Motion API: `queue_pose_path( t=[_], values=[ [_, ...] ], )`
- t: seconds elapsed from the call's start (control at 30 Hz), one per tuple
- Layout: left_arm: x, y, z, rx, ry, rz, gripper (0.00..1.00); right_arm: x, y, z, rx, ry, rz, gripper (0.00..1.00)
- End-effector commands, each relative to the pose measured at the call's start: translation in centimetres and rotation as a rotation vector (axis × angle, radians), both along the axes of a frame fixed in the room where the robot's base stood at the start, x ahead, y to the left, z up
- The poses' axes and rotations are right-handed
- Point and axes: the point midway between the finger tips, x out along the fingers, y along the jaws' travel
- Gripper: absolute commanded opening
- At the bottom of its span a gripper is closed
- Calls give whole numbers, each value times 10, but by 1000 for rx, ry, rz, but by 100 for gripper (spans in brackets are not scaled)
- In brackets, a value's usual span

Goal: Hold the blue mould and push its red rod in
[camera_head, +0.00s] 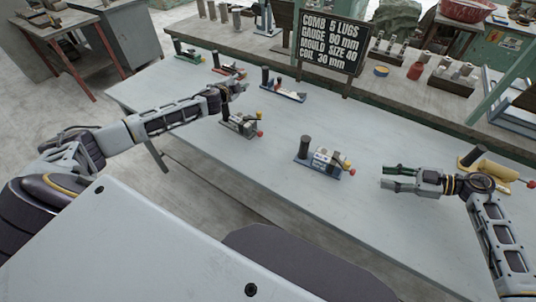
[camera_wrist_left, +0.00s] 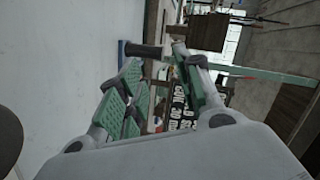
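Several small moulds with dark upright handles stand on the long grey table. My left gripper (camera_head: 238,88) is open and empty above the table, left of the back blue-based mould. In the left wrist view a blue base edge (camera_wrist_left: 122,52) and a dark handle (camera_wrist_left: 145,50) show beyond its spread fingers. My right gripper (camera_head: 384,177) is open and empty, right of the nearer mould.
A grey mould with yellow and red parts (camera_head: 241,123) stands just below my left gripper. A red mould (camera_head: 228,68) and a green one (camera_head: 188,55) stand farther back. A black sign (camera_head: 330,42) stands behind.

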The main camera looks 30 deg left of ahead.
Motion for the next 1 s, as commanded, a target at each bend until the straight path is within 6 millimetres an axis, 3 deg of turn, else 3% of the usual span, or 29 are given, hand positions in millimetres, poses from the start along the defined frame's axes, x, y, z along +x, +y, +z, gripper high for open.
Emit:
queue_pose_path(
  t=[0.1, 0.47, 1.0],
  values=[
    [8, -36, -1, -95, -10, -39, 35, 0, 0, 0, 0, 0, 0, 36],
    [25, -139, 13, -369, -44, -158, 35, 0, 0, 0, 0, 0, 0, 36],
    [29, -282, 65, -814, -83, -335, 35, 0, 0, 0, 0, 0, 0, 36]
  ],
)
